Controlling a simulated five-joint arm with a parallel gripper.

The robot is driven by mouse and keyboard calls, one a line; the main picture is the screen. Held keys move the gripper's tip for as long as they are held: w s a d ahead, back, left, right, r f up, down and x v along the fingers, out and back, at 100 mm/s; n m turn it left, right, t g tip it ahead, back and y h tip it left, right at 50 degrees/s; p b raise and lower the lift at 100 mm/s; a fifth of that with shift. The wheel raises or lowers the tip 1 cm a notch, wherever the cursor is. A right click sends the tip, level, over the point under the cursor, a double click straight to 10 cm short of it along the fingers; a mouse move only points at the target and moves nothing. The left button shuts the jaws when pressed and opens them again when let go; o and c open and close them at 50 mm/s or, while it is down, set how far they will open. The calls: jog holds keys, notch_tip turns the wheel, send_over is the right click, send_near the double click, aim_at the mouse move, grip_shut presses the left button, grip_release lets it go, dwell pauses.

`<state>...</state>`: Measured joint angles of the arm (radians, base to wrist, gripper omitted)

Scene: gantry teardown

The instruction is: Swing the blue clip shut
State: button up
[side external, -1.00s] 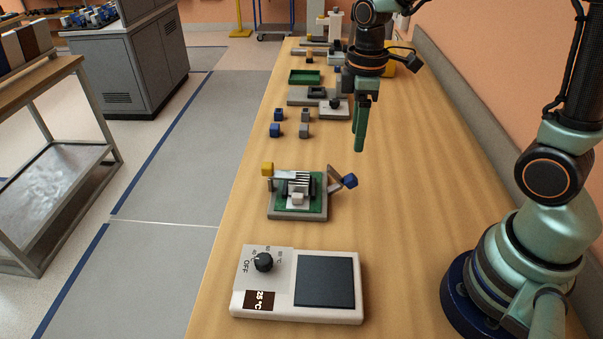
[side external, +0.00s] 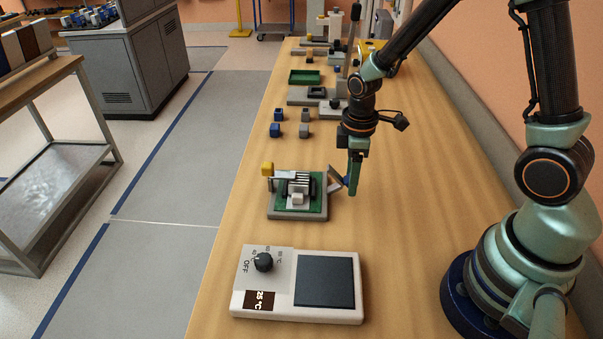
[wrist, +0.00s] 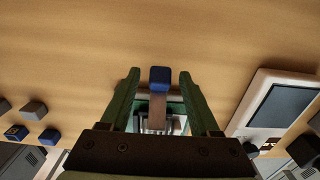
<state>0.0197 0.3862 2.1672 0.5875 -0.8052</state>
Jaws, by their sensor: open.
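The blue clip (wrist: 160,77) shows in the wrist view as a blue block on the end of a brown-grey lever. In the side view, only a sliver of the blue block (side external: 346,181) shows behind my gripper, on a lever leaning out to the right from the board fixture (side external: 300,213). The fixture holds a green board with a finned part and a white block. A yellow clip (side external: 267,169) stands at its left. My gripper (wrist: 159,74) is open, its fingers on either side of the blue block with gaps visible. My gripper (side external: 354,193) points down in the side view.
A white hotplate (side external: 240,306) with a dark plate and a knob stands in front of the fixture. Blue and grey blocks (side external: 275,130) lie behind it. A green tray (side external: 304,76) and other devices are farther back.

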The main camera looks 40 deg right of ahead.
grip_shut()
dwell(1.4)
